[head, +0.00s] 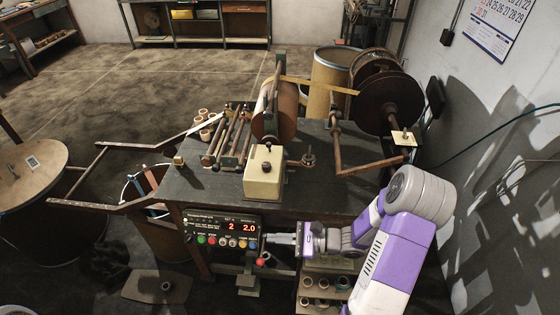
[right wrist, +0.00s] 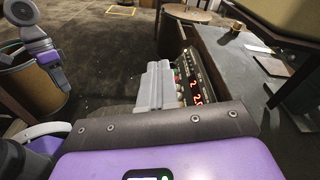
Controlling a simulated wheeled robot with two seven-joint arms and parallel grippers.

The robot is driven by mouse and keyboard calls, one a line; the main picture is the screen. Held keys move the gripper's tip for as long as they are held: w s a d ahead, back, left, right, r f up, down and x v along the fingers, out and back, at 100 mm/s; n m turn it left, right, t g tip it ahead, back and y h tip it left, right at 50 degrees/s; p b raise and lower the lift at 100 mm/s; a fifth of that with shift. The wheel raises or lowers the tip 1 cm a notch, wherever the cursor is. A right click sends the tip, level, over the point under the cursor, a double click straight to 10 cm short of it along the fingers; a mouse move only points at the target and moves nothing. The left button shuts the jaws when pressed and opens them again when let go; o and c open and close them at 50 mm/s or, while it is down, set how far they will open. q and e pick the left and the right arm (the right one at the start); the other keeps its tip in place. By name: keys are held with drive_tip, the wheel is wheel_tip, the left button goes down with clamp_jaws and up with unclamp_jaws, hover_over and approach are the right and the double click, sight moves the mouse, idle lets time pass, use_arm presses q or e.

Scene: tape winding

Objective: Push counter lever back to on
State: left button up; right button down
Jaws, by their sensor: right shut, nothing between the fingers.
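The counter panel (head: 222,232) is a dark box on the front of the bench, with red digits reading 2 and 2.0 above a row of coloured buttons. It also shows in the right wrist view (right wrist: 195,80). My right gripper (head: 272,238) is shut and empty, just right of the panel's right end. A red knob (head: 261,263) sits just below the fingertips; I cannot tell whether it is the counter lever or which way it is set. In the right wrist view the grey fingers (right wrist: 157,85) hide part of the panel. A purple and grey arm part, probably my left (right wrist: 50,58), shows at the left.
The dark bench (head: 330,195) holds rollers (head: 230,135), a cream box (head: 263,175) and a large brown reel (head: 385,95). A shelf with rings (head: 322,290) stands below the right gripper. A drum (head: 165,225) stands left of the bench. The wall is close on the right.

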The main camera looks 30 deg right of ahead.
drive_tip(key=w+d+r+m+t+h, duration=0.25)
drive_tip(key=d+r+t, duration=0.25)
drive_tip(key=d+r, duration=0.25)
drive_tip(key=m+t+h+p, duration=0.1)
drive_tip(key=m+t+h, duration=0.1)
drive_tip(key=t+h, duration=0.15)
approach(280, 162)
drive_tip(key=s, duration=0.1)
drive_tip(key=s+d, duration=0.1)
drive_tip(key=s+r+t+y, duration=0.1)
drive_tip(key=shift+s+d, duration=0.1)
drive_tip(key=shift+d, duration=0.2)
drive_tip(key=x, duration=1.4)
drive_tip(key=shift+f, duration=0.1)
